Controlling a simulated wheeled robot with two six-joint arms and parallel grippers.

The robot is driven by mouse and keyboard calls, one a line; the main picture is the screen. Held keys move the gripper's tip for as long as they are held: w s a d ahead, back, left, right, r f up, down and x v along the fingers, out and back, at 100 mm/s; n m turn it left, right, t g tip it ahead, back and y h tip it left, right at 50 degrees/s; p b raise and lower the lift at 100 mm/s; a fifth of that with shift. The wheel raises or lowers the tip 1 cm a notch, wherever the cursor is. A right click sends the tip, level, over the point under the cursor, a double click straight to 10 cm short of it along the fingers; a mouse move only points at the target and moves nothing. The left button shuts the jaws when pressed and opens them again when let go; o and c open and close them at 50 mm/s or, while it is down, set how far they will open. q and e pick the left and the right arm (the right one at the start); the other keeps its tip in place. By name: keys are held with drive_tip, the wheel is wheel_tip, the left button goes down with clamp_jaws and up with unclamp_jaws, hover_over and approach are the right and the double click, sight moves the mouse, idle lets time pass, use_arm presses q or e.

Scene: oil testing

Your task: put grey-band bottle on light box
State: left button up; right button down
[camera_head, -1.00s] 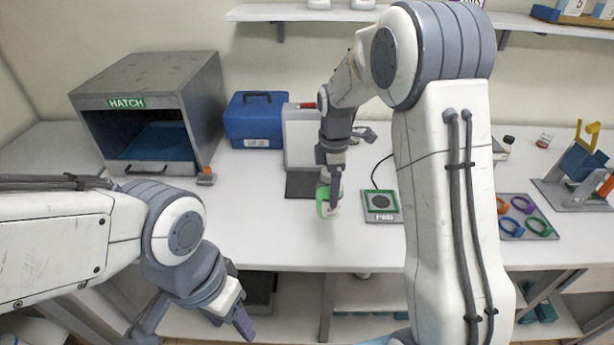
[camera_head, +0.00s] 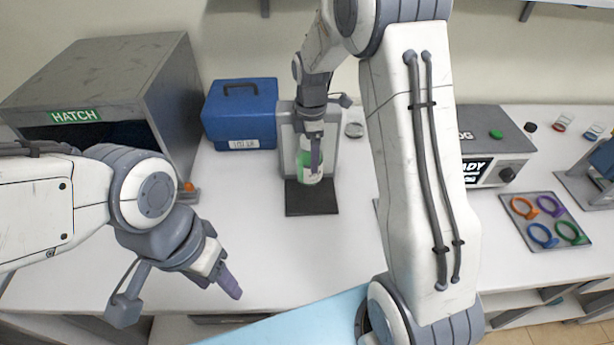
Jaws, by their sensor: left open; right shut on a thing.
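The bottle (camera_head: 304,163), with green contents, is in my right gripper (camera_head: 315,160). The gripper is shut on it from above and hides part of its top and side. Any grey band cannot be made out. The bottle is upright in front of the pale upright panel of the light box (camera_head: 330,152) and above its dark base plate (camera_head: 311,202). Whether the bottle's bottom touches the plate cannot be told. My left gripper (camera_head: 230,286) is open and empty near the table's front edge, at lower left, well away from the bottle.
A grey hatch cabinet (camera_head: 120,80) stands at left, beside a blue box (camera_head: 240,120). Right of my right arm are a grey device with a display (camera_head: 497,150) and a tray of coloured rings (camera_head: 520,205). The table middle (camera_head: 270,240) is clear.

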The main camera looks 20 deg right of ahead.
sight(311, 175)
wheel_tip(311, 175, down, 4)
drive_tip(key=shift+d+r+p, duration=0.15)
drive_tip(key=shift+p, duration=0.25)
wheel_tip(311, 175, down, 3)
drive_tip(key=shift+f+p, duration=0.1)
drive_tip(key=shift+p, duration=0.35)
drive_tip(key=shift+f, duration=0.25)
drive_tip(key=shift+f, duration=0.2)
unclamp_jaws()
drive_tip(key=shift+s, duration=0.1)
